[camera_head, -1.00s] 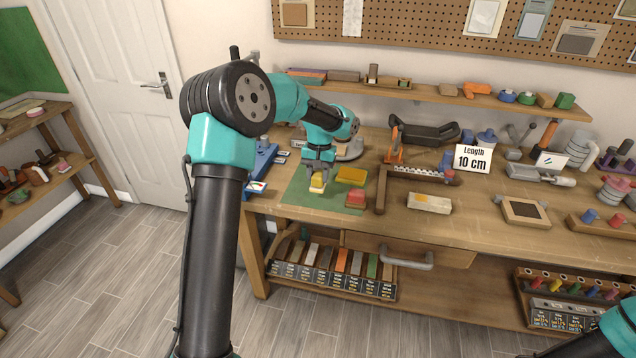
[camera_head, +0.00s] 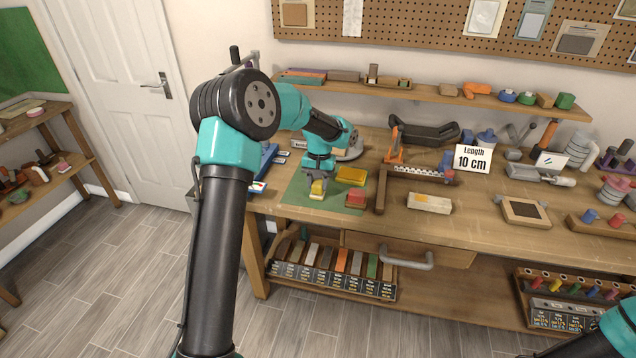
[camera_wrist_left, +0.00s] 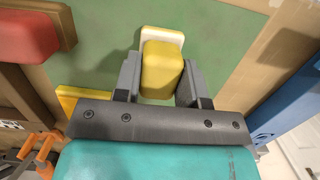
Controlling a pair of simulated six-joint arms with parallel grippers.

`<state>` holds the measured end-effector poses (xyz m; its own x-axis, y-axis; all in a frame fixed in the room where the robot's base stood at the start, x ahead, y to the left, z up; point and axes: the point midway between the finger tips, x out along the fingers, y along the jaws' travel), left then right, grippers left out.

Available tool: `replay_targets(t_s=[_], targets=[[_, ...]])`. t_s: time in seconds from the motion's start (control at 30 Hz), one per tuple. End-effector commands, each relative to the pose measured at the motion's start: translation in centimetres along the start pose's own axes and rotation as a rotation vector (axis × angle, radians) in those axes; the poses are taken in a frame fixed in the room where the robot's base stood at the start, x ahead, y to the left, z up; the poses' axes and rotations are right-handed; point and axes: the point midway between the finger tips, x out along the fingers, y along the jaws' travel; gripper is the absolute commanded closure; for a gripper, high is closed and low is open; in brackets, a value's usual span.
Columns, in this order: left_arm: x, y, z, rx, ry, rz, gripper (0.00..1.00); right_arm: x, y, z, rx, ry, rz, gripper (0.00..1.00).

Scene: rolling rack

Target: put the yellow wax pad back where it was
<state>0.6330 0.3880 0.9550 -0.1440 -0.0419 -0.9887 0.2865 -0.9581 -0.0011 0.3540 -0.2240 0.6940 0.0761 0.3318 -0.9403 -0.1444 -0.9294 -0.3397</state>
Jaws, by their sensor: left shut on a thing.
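The yellow wax pad (camera_head: 316,194) is a small rounded yellow block, at the left of the green mat (camera_head: 297,196) on the workbench. My left gripper (camera_head: 317,184) is shut on it from above. In the left wrist view the yellow wax pad (camera_wrist_left: 161,72) sits between the two fingers of my left gripper (camera_wrist_left: 158,85), with a white edge showing behind it. I cannot tell whether the pad touches the mat. My right gripper is out of view.
A flat yellow piece (camera_head: 351,175) and a red block (camera_head: 356,198) lie on the mat, right of the held pad. A blue case (camera_head: 263,165) is to the left. A yellowish-white block (camera_head: 430,203) lies farther right.

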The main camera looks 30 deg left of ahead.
Motion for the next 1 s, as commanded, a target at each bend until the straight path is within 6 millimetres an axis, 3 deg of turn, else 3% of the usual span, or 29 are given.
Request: replay_targets(t_s=[0.07,0.1,0.37,0.77,1.0], targets=[[0.2,0.0,0.0,0.0,-0.001,0.0,0.84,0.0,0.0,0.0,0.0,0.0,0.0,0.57],[0.3,0.0,0.0,0.0,-0.001,0.0,0.61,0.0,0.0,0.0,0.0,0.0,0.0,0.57],[0.2,0.0,0.0,0.0,-0.001,0.0,0.37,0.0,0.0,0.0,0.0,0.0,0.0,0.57],[-0.5,0.0,0.0,0.0,0.0,0.0,0.37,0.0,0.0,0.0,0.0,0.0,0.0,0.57],[-3.8,0.1,0.0,0.001,0.003,0.0,0.37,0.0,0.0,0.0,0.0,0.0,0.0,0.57]])
